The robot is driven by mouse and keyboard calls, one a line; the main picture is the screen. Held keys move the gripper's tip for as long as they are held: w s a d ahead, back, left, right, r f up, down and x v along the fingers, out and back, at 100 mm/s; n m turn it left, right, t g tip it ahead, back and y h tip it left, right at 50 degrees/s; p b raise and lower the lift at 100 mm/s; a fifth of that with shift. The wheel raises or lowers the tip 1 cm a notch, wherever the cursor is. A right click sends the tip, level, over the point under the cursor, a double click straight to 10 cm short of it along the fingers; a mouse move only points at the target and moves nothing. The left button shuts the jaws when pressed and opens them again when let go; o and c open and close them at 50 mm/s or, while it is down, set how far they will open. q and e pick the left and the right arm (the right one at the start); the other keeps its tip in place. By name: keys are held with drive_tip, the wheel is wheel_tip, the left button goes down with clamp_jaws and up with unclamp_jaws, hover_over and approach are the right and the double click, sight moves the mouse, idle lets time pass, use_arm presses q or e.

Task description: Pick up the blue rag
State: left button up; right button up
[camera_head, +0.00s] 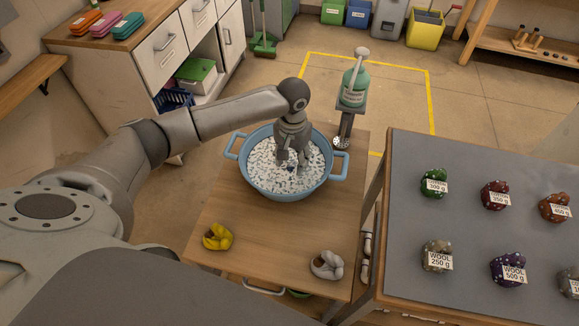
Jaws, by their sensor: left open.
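I cannot make out a blue rag. A blue two-handled basin (252,183) on the wooden table is filled with white, foam-like bits that hide whatever lies beneath. My left gripper (293,163) points down into the basin, near its middle, with its fingers at the surface of the white bits. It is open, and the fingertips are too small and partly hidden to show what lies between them. My right gripper is not in view.
A yellow crumpled cloth (217,237) and a grey-white one (327,264) lie at the table's front. A green dispenser bottle (354,86) stands behind the basin.

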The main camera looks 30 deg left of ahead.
use_arm(q)
drive_tip(key=shift+w+f, duration=0.1)
drive_tip(key=shift+f, duration=0.35)
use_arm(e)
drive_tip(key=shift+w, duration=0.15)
use_arm(q)
drive_tip(key=shift+c, duration=0.3)
clamp_jaws()
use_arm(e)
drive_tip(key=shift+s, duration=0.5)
use_arm(q)
drive_tip(key=shift+r, duration=0.15)
drive_tip(key=shift+r+b, duration=0.3)
drive_tip(key=shift+r, duration=0.3)
drive_tip(key=s+d+r+p, duration=0.2)
drive_tip(key=s+r+p, duration=0.2)
drive_tip(key=s+r, duration=1)
drive_tip(key=shift+d+r, duration=0.15)
drive_tip(key=shift+r, duration=0.15)
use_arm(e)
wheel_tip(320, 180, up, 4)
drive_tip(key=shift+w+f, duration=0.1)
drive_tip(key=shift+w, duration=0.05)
